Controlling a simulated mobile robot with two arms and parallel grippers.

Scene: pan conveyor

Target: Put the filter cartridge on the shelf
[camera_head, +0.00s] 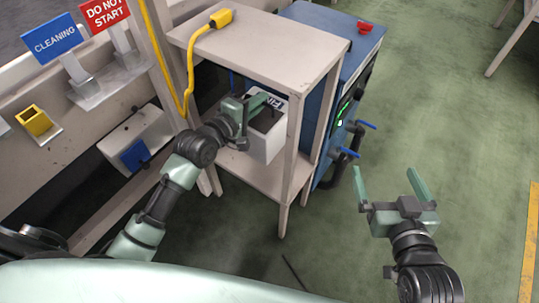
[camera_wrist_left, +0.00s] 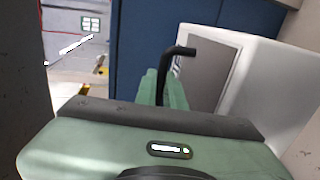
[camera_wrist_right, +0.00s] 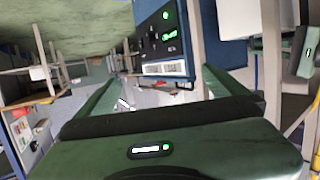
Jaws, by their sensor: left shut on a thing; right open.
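The filter cartridge, a white box-like thing (camera_head: 266,142) with a dark grey face and a partly hidden dark label, is inside the pale shelf unit (camera_head: 262,174), between its top and its lower board. I cannot tell whether it rests on the board. My left gripper (camera_head: 246,106) reaches in from the left and is shut at the cartridge's top. In the left wrist view, the fingers (camera_wrist_left: 165,84) are closed at its bent black handle (camera_wrist_left: 181,50), with the white body (camera_wrist_left: 262,90) to the right. My right gripper (camera_head: 388,180) is open and empty over the floor.
A yellow plug (camera_head: 221,18) with its cable lies on the unit's top. A blue cabinet (camera_head: 330,55) with a red knob (camera_head: 364,27) and blue-handled valves (camera_head: 350,140) stands right of the unit. Signs and a yellow holder (camera_head: 34,120) are at left.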

